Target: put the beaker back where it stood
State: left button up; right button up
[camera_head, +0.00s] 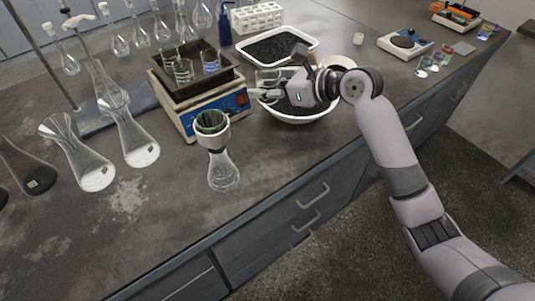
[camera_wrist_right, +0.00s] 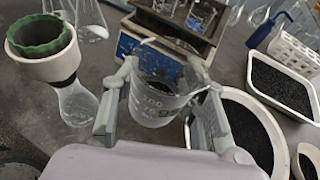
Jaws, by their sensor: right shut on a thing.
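My right gripper (camera_head: 272,92) is shut on a clear glass beaker (camera_head: 267,76), beside the blue and cream shaker. In the right wrist view the beaker (camera_wrist_right: 158,98) is upright between the two fingers of my right gripper (camera_wrist_right: 160,80); its printed volume marks show. The beaker looks empty, though dark things show through the glass. It appears to be over or beside the left edge of a white bowl of black granules (camera_head: 318,118); its height above the counter cannot be told. My left gripper is not in view.
The shaker (camera_head: 240,101) carries a dark tray with several small beakers. A flask with a funnel and green sieve (camera_head: 224,172) stands in front of it. A white tray of black granules (camera_head: 312,38) lies behind the bowl. Several flasks stand at left. The counter's front left is clear.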

jog(key=b, duration=0.1)
send_over(266, 151)
notch_tip(266, 151, down, 15)
jog(key=shift+f+b, duration=0.65)
jog(key=shift+f, duration=1.7)
jog(key=o, duration=1.2)
jog(key=shift+f, duration=0.1)
